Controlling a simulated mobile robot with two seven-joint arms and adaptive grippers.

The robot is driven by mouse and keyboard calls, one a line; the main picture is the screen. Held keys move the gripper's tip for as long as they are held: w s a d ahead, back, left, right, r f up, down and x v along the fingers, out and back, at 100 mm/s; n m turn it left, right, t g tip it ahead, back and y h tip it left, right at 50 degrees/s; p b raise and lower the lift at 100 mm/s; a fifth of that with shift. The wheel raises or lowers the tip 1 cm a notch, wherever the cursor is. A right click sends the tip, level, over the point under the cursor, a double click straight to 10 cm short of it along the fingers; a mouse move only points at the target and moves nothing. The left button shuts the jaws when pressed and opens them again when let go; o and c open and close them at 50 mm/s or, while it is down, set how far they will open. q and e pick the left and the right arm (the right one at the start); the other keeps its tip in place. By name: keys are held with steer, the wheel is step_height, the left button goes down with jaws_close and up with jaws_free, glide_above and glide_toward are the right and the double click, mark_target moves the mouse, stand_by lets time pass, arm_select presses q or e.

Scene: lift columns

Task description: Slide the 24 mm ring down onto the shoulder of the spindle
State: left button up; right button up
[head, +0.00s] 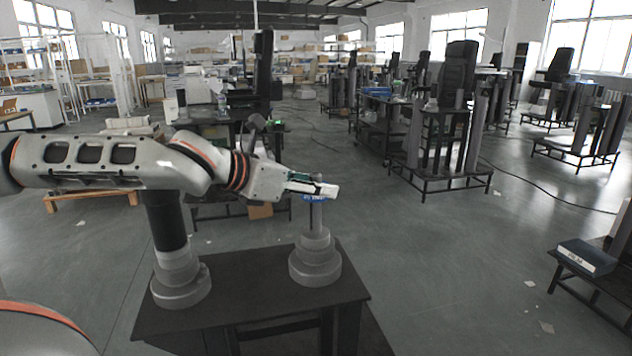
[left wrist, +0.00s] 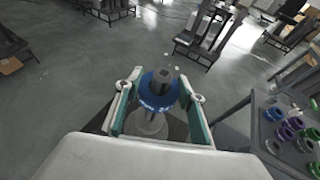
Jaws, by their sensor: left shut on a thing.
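My left gripper (head: 315,189) comes in from the left and is shut on the blue ring (head: 314,198), with one finger on each side. In the left wrist view, the ring (left wrist: 150,101) lies between the fingers and has a pale marking too small to read. The grey spindle (head: 316,218) stands upright on a wide stepped base. Its dark tip (left wrist: 161,82) shows through the ring's hole, so the ring is around the upper end of the spindle. The base is well below the ring. The shoulder cannot be told clearly. My right gripper is not in view.
The spindle stands on a dark table (head: 245,262). A second column with a grey base (head: 180,285) stands at its left. In the left wrist view, a grey surface at right holds several coloured rings (left wrist: 273,114). A boxed item (head: 586,256) lies at far right.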

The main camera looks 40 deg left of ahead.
mark_target(315, 232)
arm_select(q)
steer(key=shift+f+b, duration=0.5)
steer(key=shift+f, duration=2.2)
steer(key=shift+f+b, duration=0.3)
steer(key=shift+f, duration=1)
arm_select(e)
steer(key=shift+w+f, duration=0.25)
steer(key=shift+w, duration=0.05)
arm_select(q)
steer(key=o, duration=1.2)
steer(key=shift+o, duration=0.2)
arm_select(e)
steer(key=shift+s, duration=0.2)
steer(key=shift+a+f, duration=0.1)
